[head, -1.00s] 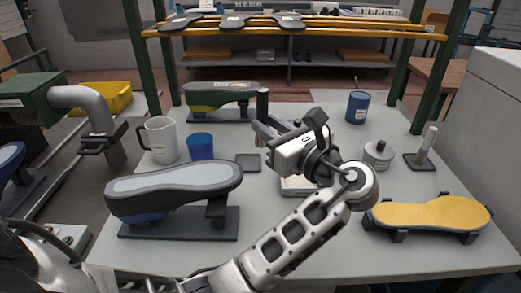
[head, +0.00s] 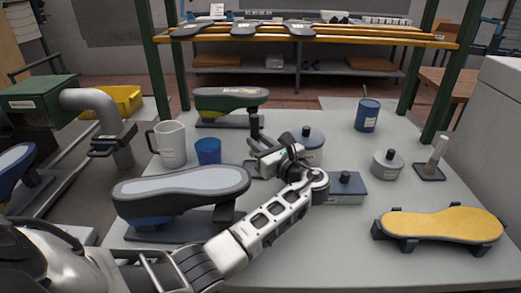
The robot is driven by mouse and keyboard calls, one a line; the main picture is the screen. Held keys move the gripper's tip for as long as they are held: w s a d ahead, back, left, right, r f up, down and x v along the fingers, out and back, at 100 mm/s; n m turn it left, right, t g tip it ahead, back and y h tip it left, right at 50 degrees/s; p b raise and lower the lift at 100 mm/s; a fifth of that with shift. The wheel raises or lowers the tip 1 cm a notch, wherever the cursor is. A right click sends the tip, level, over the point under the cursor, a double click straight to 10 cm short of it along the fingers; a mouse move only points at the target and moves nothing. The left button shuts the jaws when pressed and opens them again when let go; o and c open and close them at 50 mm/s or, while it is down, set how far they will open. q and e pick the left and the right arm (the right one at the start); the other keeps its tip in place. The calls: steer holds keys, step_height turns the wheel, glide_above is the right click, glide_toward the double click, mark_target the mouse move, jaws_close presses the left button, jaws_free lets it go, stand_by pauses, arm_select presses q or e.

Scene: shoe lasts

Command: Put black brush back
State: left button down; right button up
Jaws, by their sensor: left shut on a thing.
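My left gripper (head: 258,150) is shut on an upright black brush (head: 254,124) above the middle of the table. Only the brush's upper part shows clearly; its lower end is hidden by the gripper. A small dark square pad (head: 251,168) lies on the table just below the gripper, partly covered by it. I cannot tell whether the brush touches the pad. My right gripper is not in view.
A white mug (head: 170,144) and blue cup (head: 208,151) stand to the left. A grey-topped shoe last (head: 180,184) is in front. A yellow-topped last (head: 440,224) lies front right.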

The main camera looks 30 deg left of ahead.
arm_select(q)
steer(key=shift+d+f, duration=0.1)
steer(key=shift+f, duration=0.8)
steer(key=shift+f, duration=0.6)
steer(key=c, duration=1.2)
jaws_free()
steer(key=shift+r, duration=0.2)
steer(key=v, duration=0.8)
steer(key=b+v, duration=0.1)
steer(key=v, duration=0.3)
steer(key=shift+r, duration=0.35)
